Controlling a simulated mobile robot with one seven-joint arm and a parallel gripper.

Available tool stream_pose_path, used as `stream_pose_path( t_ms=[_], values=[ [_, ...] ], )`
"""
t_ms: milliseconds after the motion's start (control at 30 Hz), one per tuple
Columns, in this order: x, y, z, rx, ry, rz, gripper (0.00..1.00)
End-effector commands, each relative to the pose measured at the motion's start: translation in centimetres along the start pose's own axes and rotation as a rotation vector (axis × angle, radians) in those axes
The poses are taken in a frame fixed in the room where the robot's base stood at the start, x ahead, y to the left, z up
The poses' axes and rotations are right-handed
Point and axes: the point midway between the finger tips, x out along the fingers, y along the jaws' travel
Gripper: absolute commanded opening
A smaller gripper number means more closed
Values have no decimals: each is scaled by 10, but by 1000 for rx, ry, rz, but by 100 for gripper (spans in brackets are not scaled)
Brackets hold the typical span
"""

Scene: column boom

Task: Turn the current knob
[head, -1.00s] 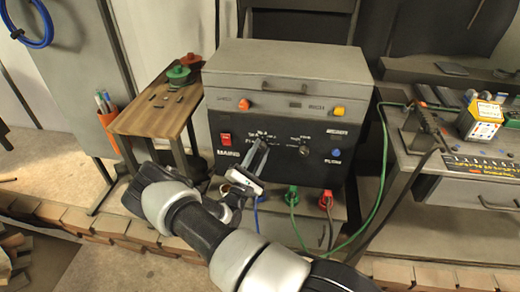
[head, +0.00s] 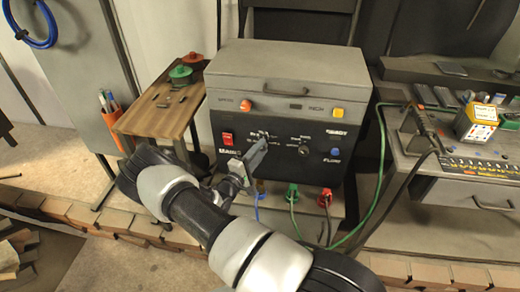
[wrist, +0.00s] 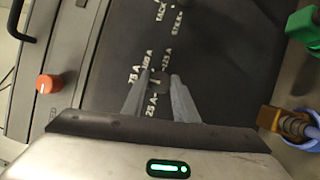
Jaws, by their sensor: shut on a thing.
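The current knob (wrist: 159,78) is a small dark round knob on the dark front panel of the grey machine (head: 290,58). Amp markings surround it in the wrist view. My gripper (wrist: 159,86) is shut on the knob, with one finger on either side of it. In the head view my gripper (head: 255,157) reaches the left-middle part of the panel, and its fingers hide the knob. The knob's exact pointer setting is hard to read.
A red switch (head: 227,138) is left of my gripper; a second dark knob (head: 304,150) and a blue button (head: 336,154) are right. Plugged cables (head: 292,195) hang below. An orange knob (head: 244,105) is above. A workbench (head: 470,170) stands at right.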

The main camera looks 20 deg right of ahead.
Motion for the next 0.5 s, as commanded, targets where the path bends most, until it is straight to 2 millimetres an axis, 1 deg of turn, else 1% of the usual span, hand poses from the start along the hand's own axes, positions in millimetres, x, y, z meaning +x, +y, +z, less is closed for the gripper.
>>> stream_pose_path(
  t_ms=[467,500],
  values=[
    [0,0,-1,13,2,-5,4],
    [0,0,-1,13,2,-5,31]
  ],
)
